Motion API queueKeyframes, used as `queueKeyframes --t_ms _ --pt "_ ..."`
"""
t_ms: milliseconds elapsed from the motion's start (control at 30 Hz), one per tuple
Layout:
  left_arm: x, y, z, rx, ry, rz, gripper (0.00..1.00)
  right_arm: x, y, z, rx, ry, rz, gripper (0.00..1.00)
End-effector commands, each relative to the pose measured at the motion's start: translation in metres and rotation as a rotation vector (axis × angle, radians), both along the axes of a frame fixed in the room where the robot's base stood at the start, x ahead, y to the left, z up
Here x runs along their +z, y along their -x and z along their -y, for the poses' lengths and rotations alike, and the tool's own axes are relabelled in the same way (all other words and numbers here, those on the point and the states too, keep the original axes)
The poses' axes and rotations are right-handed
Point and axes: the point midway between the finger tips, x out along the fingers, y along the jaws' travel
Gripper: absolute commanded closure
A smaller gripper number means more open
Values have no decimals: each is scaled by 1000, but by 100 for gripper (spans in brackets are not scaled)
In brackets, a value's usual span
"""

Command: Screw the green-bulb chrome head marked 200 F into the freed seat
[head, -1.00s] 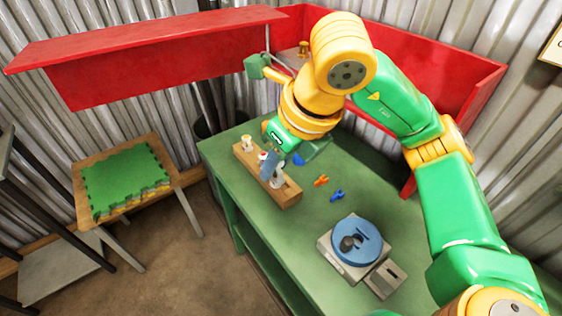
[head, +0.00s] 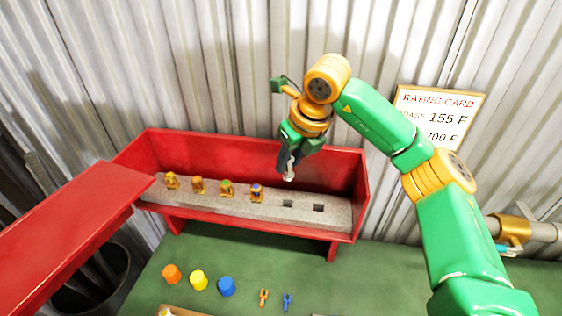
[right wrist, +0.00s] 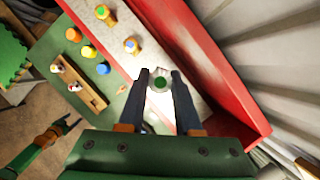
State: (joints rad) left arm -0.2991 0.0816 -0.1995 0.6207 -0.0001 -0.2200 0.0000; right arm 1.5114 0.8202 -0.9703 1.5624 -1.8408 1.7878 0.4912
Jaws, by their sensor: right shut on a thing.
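My right gripper (head: 289,165) is shut on a small chrome head (head: 289,174). It holds the head above the red cabinet, over the right half of the grey holder (head: 338,220). In the right wrist view a green bulb shows in the middle of the chrome head (right wrist: 159,83), between the fingertips. The holder has two empty square holes, a left one (head: 287,203) and a right one (head: 319,208). I cannot read a mark on the head, nor tell which place is the freed seat.
Several brass heads (head: 227,188) stand in the holder's left part. The red cabinet's (head: 215,150) walls surround it. A rating card (head: 437,118) hangs on the wall. A pipe with a brass fitting (head: 512,229) is at the right. Coloured caps (head: 198,280) stand on the green bench.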

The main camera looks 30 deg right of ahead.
Motion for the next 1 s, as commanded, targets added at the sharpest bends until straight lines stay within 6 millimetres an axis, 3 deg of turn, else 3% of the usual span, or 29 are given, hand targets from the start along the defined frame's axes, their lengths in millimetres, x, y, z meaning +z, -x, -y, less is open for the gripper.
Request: queueKeyframes --t_ms 267,733,1000 --pt "-4 4 1 0 1 -7 26 -4 1 0 0 0 -1 100" --pt "-48 1 2 0 2 -3 26 -56 1 0 0 1 0 100" --pt "-48 0 2 0 3 -1 26 -57 1 0 0 1 0 100"
